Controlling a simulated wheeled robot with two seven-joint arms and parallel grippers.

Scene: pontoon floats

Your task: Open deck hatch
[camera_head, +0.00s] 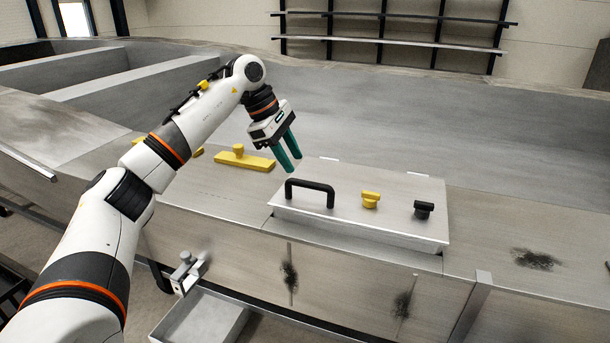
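The deck hatch (335,220) is a pale grey metal lid lying on top of the pontoon float, with small hinge-like tabs at its far edge. It looks down, and a low side face shows under its front edge. A black bar handle (310,187) stands at its left end. A yellow knob (370,199) and a black knob (424,209) sit to the right of the handle. My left gripper (293,163) hangs above and behind the handle with its teal fingers apart and nothing between them. It does not touch the handle. My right gripper is out of view.
A yellow plate with a knob (244,161) lies on the deck left of the hatch. A metal clamp-like part (187,270) and a grey open tray (205,318) are below the front edge. Wall shelves (390,40) stand far back.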

